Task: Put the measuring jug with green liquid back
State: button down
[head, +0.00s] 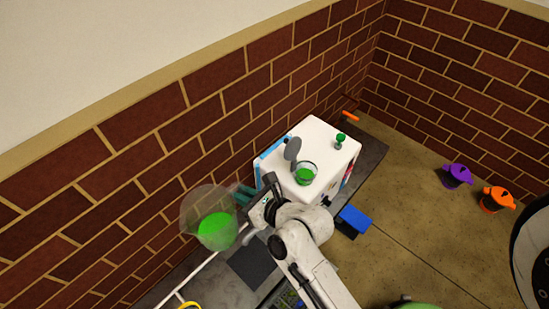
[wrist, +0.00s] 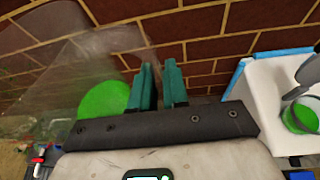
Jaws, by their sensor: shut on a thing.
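The measuring jug with green liquid (head: 208,205) is clear and tilted somewhat in the head view, held up in front of the brick wall. Its green liquid shows through the side. My gripper (head: 243,196) is shut on the jug's right side with teal fingers. In the wrist view, the clear jug (wrist: 62,90) fills the left, and my fingers (wrist: 160,85) stand close together at its edge. The exact grip point on the jug is hard to make out.
A white box (head: 325,137) right of my gripper carries a small vessel of green liquid (head: 306,174) and a green-topped item (head: 340,139). A blue item (head: 354,218) lies beside it. Purple (head: 457,175) and orange (head: 496,199) cans stand on the open floor. A dark mat (head: 253,264) lies below the jug.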

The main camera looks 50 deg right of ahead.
aim_at(209, 202)
jog(key=a, duration=0.2)
jog(key=w+a+r, duration=0.1)
jog(key=a, duration=0.1)
jog(key=w+a, duration=0.1)
jog(key=a, duration=0.1)
jog(key=shift+w+a+r, duration=0.25)
jog(key=shift+a, duration=0.1)
jog(key=shift+r, duration=0.1)
